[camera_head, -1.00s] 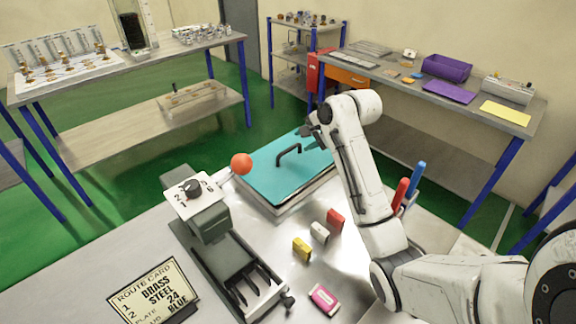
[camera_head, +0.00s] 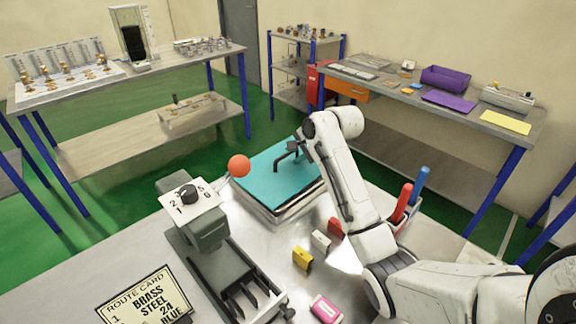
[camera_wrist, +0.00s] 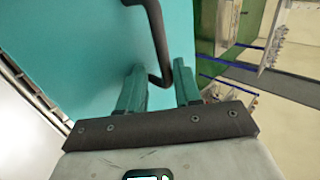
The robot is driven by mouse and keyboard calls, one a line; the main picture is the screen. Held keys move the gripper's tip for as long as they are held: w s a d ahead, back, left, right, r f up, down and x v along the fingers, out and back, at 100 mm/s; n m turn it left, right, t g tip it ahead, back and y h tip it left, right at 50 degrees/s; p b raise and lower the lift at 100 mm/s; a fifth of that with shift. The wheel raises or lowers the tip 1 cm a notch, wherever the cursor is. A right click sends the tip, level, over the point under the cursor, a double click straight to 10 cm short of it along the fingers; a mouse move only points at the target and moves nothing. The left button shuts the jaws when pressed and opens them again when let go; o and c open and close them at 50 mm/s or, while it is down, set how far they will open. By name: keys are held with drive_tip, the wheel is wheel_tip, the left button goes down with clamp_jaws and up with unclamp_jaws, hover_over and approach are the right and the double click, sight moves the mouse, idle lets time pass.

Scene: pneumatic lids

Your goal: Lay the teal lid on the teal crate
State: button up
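The teal lid (camera_head: 265,183) lies flat on a stack of pale, grey-edged layers on the metal table. It has a dark bar handle (camera_head: 280,155). In the wrist view the lid (camera_wrist: 70,45) fills the upper left and the handle (camera_wrist: 156,35) runs down between my fingers. My gripper (camera_head: 299,150) is at the handle, over the lid's far right part. In the wrist view my gripper (camera_wrist: 158,72) has its two green fingers apart, one on each side of the handle's end, with gaps showing. I cannot make out a teal crate separate from what lies under the lid.
An orange ball (camera_head: 239,166) and a grey dial device (camera_head: 208,226) stand left of the lid. Small blocks, yellow (camera_head: 303,258) and white (camera_head: 320,241), lie in front. A red marker (camera_head: 401,203) stands beside my arm. A purple bin (camera_head: 445,78) sits on the back bench.

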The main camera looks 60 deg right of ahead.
clamp_jaws()
drive_tip(key=shift+r, duration=0.15)
drive_tip(key=shift+r+p, duration=1.35)
drive_tip(key=shift+p, duration=0.3)
